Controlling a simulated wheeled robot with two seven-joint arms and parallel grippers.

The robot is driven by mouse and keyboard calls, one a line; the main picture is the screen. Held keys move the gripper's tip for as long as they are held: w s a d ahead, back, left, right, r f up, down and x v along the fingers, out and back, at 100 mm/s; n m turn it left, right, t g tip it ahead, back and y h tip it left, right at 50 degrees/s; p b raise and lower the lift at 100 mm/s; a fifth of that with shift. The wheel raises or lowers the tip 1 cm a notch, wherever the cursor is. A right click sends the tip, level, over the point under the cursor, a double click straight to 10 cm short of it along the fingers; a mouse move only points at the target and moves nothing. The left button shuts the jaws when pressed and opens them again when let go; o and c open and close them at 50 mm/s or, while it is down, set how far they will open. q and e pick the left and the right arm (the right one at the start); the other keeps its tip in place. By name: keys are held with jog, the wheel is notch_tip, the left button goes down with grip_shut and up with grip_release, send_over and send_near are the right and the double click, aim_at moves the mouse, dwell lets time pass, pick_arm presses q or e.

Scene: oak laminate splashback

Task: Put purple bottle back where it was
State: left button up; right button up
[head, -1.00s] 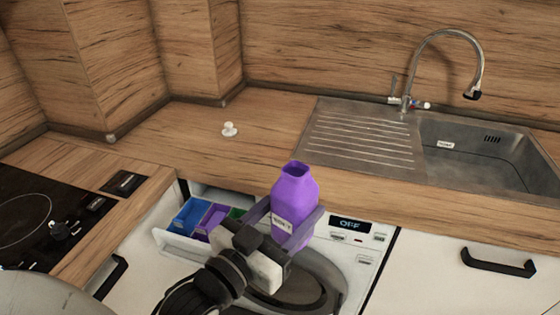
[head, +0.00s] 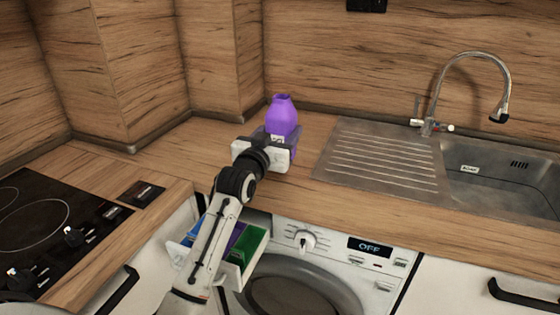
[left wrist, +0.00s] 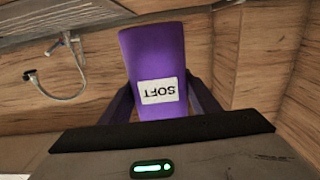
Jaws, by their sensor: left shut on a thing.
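The purple bottle (head: 284,112) is upright over the wooden counter, left of the sink's drainboard; its open top shows no cap. My left gripper (head: 279,138) is shut on its lower part. In the left wrist view the bottle (left wrist: 155,62) sits between the two fingers (left wrist: 162,100), its white "SOFT" label facing the camera and upside down there. The gripper hides the bottle's base, so I cannot tell whether it touches the counter. My right gripper is not in view.
The open detergent drawer (head: 243,268) has blue, purple and green compartments; my arm crosses over it. The washing machine (head: 345,270) display reads OFF. The sink (head: 500,180) and tap (head: 430,125) are right, the black hob (head: 50,225) left. Bare counter (head: 165,150) lies left of the gripper.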

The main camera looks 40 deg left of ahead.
pick_arm(q)
jog(key=shift+f, duration=2.9)
jog(key=o, duration=1.5)
jog(key=shift+f, duration=0.25)
jog(key=shift+o, duration=0.2)
jog(key=shift+r, duration=0.1)
jog(key=v, duration=1.2)
jog(key=shift+b, duration=0.3)
